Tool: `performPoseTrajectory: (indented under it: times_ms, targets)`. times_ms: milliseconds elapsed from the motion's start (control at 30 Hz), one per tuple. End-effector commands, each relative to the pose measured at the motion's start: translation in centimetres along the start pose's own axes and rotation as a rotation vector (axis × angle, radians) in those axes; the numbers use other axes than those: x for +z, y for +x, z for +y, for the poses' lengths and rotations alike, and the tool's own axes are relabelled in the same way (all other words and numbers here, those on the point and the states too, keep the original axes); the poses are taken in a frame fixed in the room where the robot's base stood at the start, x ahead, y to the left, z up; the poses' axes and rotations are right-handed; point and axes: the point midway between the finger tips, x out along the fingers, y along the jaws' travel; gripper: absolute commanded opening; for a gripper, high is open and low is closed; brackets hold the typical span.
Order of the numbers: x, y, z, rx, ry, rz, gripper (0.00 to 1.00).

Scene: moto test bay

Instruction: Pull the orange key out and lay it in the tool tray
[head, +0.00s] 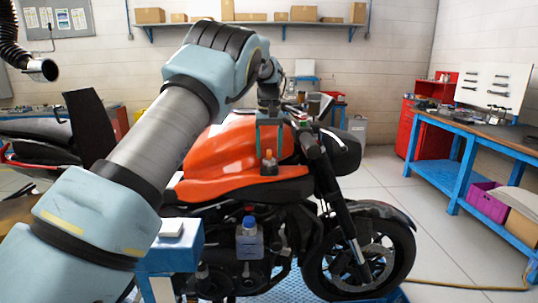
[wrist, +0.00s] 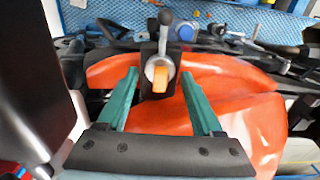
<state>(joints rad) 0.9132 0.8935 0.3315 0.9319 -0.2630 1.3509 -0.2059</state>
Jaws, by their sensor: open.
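The orange key (wrist: 160,78) sits upright in a round metal lock on a dark block on the motorcycle. In the head view the key (head: 268,156) shows as a small orange piece beside the orange tank. My gripper (wrist: 160,75) is open and empty, with one teal finger on each side of the key and a gap on both sides. In the head view my gripper (head: 269,148) hangs from above with its fingers around the key. I cannot make out the tool tray for certain in either view.
The orange tank (head: 225,150) lies close under my gripper, with the handlebar to its right. A blue stand (head: 170,258) with a white item is at front left. A bottle (head: 250,242) is by the engine. A blue workbench (head: 465,135) stands at right, with open floor before it.

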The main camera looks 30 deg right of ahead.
Motion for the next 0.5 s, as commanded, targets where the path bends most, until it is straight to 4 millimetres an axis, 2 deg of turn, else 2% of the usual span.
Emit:
performPoseTrajectory:
  times_ms: [333,500]
  targets:
    - [0.00,0.01,0.00,0.000,0.000,0.000,0.68]
    - [0.00,0.00,0.00,0.000,0.000,0.000,0.48]
